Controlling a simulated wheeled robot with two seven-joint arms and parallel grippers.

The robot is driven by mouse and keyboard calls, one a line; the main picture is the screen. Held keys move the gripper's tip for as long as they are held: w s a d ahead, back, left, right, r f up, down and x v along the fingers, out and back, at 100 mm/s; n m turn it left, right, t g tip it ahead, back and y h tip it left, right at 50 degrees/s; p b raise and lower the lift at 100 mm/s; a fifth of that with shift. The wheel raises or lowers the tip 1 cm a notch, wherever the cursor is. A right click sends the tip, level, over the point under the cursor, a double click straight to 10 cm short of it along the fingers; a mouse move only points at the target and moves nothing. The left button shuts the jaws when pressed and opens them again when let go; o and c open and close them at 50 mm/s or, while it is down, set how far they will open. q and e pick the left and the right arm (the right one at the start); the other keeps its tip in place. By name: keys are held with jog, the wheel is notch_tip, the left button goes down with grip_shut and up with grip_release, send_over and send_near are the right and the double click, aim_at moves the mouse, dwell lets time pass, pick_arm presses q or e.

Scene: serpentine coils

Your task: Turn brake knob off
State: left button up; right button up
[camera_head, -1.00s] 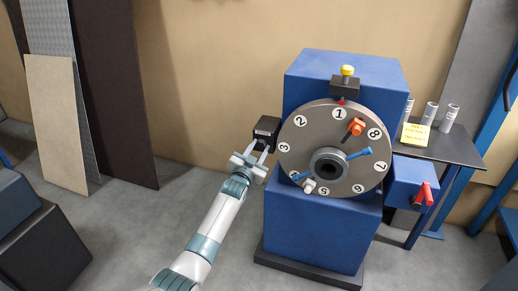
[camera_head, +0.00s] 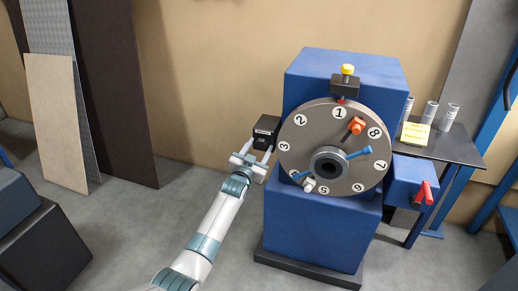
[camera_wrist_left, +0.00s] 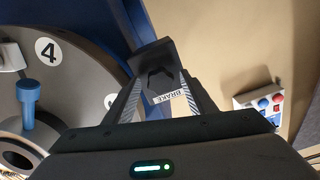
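The brake unit is a small black box (camera_head: 266,127) on the left side of the big numbered dial in the head view. In the left wrist view a dark angular knob (camera_wrist_left: 160,78) shows on it, above a white label (camera_wrist_left: 171,97) reading BRAKE. My left gripper (camera_head: 257,157) is right at the box's front, and its two fingers stand apart on either side of the knob. Whether the fingers touch the knob is unclear, and the knob's setting is not readable. My right gripper is not in view.
The grey dial (camera_head: 315,125) with blue, orange and white pegs sits close right of my left gripper, on a blue machine (camera_head: 315,235). A lever box (camera_head: 415,180) and side table (camera_head: 455,148) stand at right.

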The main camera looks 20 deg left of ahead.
pick_arm(q)
jog(key=s, duration=1.7)
jog(key=shift+s+a+b, duration=0.2)
jog(key=shift+a+b, duration=0.1)
jog(key=shift+b, duration=0.1)
jog(key=s+d+f+g, duration=0.15)
jog(key=s+f, duration=0.35)
jog(key=f, duration=0.6)
jog(key=s+d+f+g, duration=0.1)
jog(key=s+f+g, duration=0.2)
jog(key=s+f, duration=0.55)
jog(key=s+d+f+g, duration=0.2)
jog(key=f, duration=1.1)
jog(key=s+d+f+g, duration=0.1)
jog(key=s+f+g, duration=0.1)
jog(key=s+f, duration=0.7)
jog(key=s+d+f+g+h, duration=0.1)
jog(key=s+d+f+g, duration=0.1)
jog(key=s+f, duration=0.8)
jog(key=s+g, duration=0.1)
jog(key=s, duration=0.7)
jog(key=shift+s+d+f+n, duration=0.2)
jog(key=shift+d+f+n, duration=0.05)
jog(key=shift+n, duration=0.15)
